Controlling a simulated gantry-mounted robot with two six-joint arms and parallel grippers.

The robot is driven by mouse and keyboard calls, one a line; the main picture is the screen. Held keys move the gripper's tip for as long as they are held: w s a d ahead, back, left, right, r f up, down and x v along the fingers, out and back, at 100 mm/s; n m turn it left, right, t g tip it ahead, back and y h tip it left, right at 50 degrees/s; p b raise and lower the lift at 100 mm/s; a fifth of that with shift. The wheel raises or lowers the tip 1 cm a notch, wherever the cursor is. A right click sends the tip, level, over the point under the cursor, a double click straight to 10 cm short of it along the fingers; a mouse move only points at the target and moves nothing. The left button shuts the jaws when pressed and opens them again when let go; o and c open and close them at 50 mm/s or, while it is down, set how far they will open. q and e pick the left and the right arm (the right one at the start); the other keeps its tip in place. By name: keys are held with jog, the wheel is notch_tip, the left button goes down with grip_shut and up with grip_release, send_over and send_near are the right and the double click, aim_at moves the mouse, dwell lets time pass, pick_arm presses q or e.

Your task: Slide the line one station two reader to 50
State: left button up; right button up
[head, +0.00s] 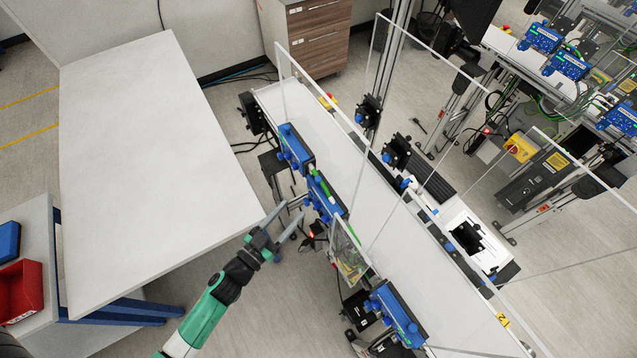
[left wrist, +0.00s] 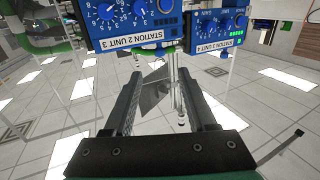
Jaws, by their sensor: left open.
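Blue control units sit along the near side of the white conveyor (head: 375,215). One unit (head: 295,148) is farther up the line, one (head: 325,198) is just beyond my left gripper, and another (head: 397,313) is lower down. In the left wrist view, a blue unit (left wrist: 128,22) labelled "STATION 2 UNIT 3" carries white-marked dials. Beside it, a blue unit labelled unit 4 (left wrist: 215,30) has dials and green lights. My left gripper (head: 294,209) is open and empty, pointing at the units. I cannot make out the reader's slider or its setting. My right gripper is out of view.
A large white table (head: 150,150) lies to the left, with a red bin (head: 22,290) on a bench near it. Clear upright panels (head: 350,240) stand along the conveyor. A wood-fronted cabinet (head: 318,40) stands behind. Open floor lies below the gripper.

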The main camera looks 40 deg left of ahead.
aim_at(316, 183)
pick_arm(q)
jog(key=w, duration=0.3)
jog(key=w+a+b, duration=0.1)
jog(key=w, duration=0.3)
jog(key=w+b, duration=0.1)
jog(key=w, duration=0.3)
jog(key=shift+w+a, duration=0.2)
jog(key=shift+w, duration=0.05)
grip_shut()
dwell(0.8)
